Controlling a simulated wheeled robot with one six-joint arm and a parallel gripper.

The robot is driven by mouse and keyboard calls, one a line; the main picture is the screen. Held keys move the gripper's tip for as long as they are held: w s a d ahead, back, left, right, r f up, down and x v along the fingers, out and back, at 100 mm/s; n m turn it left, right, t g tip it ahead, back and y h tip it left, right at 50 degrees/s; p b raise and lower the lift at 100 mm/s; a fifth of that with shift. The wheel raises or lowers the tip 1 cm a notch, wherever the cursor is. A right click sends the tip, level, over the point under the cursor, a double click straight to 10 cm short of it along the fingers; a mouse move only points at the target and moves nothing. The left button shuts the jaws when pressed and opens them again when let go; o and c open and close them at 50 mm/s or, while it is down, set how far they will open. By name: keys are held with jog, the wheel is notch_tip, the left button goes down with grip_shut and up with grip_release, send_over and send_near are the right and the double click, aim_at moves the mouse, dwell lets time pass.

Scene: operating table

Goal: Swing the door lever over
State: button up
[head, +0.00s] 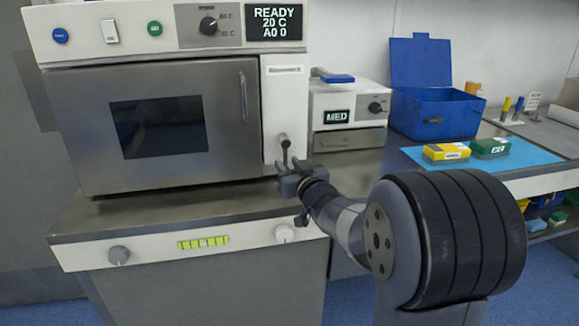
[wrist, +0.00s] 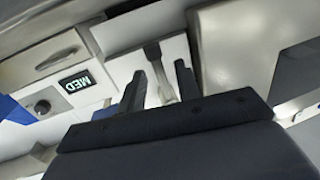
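The door lever (head: 284,147) is a grey handle with a round pivot on the white panel right of the oven's closed door (head: 225,125). Its lower end is hidden behind my gripper (head: 291,172), which is right in front of it. In the wrist view the lever (wrist: 155,60) shows between and beyond the two dark fingers of my gripper (wrist: 159,84). The fingers are apart, one on each side of the lever in that view. I cannot tell whether either finger touches it.
The oven stands on a metal-topped cabinet with knobs (head: 118,256) on its front. A small white unit marked MED (head: 348,100) stands close on the right. Farther right are a blue box (head: 435,115) and yellow and green packs (head: 447,152) on a blue mat (head: 530,153).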

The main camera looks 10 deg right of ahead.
grip_shut()
dwell(0.3)
